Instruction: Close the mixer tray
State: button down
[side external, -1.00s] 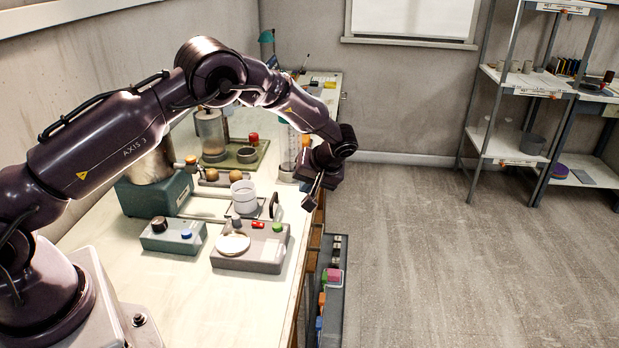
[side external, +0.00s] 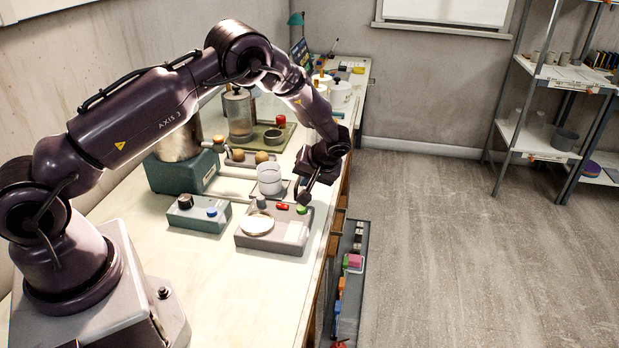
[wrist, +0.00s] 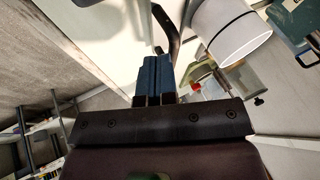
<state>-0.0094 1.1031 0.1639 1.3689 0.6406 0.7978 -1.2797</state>
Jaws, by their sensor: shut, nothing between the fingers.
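The mixer (side external: 183,170) has a teal base and a metal drum and stands by the wall. Light rails run from it to a small tray (side external: 284,188), pulled out near the bench's right edge. A white cup (side external: 269,182) stands on the tray; it also shows in the wrist view (wrist: 228,30). A dark curved handle (wrist: 172,32) is at the tray's outer end. My gripper (side external: 305,198) is just outside the handle, on its right; contact cannot be told. In the wrist view its blue fingers (wrist: 157,72) are shut and empty, just below the handle.
A grey control box (side external: 275,230) with a white dish and coloured buttons sits in front of the tray. A smaller teal box (side external: 200,213) is to its left. A green tray (side external: 270,137) with containers lies behind.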

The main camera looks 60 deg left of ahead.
aim_at(264, 172)
jog(key=s+a, duration=0.7)
jog(key=shift+s+a, duration=0.25)
jog(key=shift+a, duration=0.05)
jog(key=w+d, duration=0.1)
jog(key=w+d+r, duration=0.1)
jog(key=w+d, duration=0.1)
jog(key=shift+w+d, duration=0.3)
jog(key=s+v, duration=0.1)
jog(key=v, duration=0.9)
jog(key=s+d+r+m+t+h, duration=0.3)
jog(key=s+d+r+m, duration=0.2)
jog(key=s+r, duration=0.5)
jog(key=s+d+r+m+t+h, duration=0.3)
jog(key=s+d+r+m, duration=0.2)
jog(key=s+d+r, duration=0.3)
jog(key=shift+s+d+r+h, duration=0.2)
jog(key=shift+s+r+h, duration=0.2)
jog(key=shift+s+r, duration=1.9)
